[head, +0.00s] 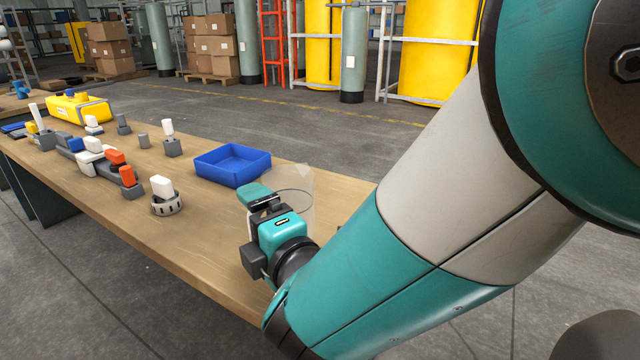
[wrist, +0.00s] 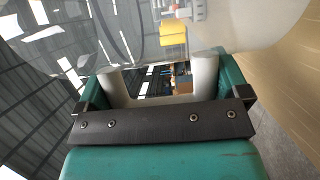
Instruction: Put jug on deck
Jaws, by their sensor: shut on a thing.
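The jug (head: 299,190) is a clear, see-through vessel near the right end of the wooden bench top (head: 215,215) in the head view. My gripper (head: 262,203) is at its near left side. In the wrist view my gripper (wrist: 160,90) is shut on the jug's pale handle, whose two stubs show between the teal fingers. The jug's clear wall (wrist: 55,45) fills much of the upper wrist view. The jug looks upright. I cannot tell whether its base touches the bench. No part is clearly marked as a deck.
A blue open bin (head: 232,168) stands just behind and left of the jug. A grey ring holder (head: 166,206) with a white-topped piece, several small blocks and a yellow container (head: 80,108) stand farther left. The bench's front left stretch is bare.

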